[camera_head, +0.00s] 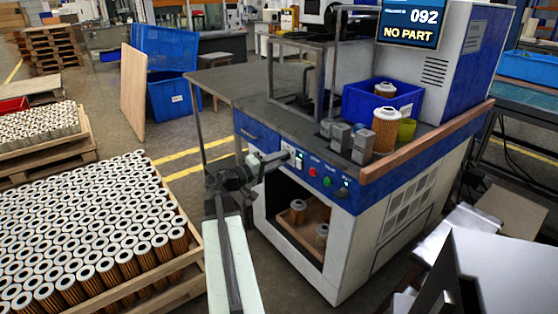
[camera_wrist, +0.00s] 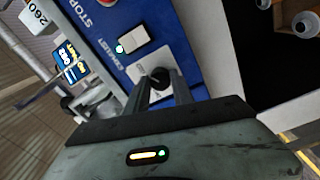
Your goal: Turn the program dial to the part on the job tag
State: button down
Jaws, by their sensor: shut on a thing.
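In the wrist view, my gripper (camera_wrist: 160,88) has its two fingers on either side of a black knob (camera_wrist: 160,77) on a white plate, and is shut on it. The knob sits beside a switch (camera_wrist: 148,54) marked EXHAUST. I take it for the program dial; its pointer and marks are hidden or too small. In the head view, my gripper (camera_head: 268,160) is at the left end of the blue control panel (camera_head: 330,188) and covers the knob.
A cartridge (camera_head: 387,130) and a blue bin (camera_head: 408,102) stand on the bench. A pallet of cartridges (camera_head: 100,225) is at the left.

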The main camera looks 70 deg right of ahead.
dwell(0.3)
jog(key=c, duration=1.1)
grip_release()
jog(key=v, duration=0.8)
jog(key=shift+d, duration=0.1)
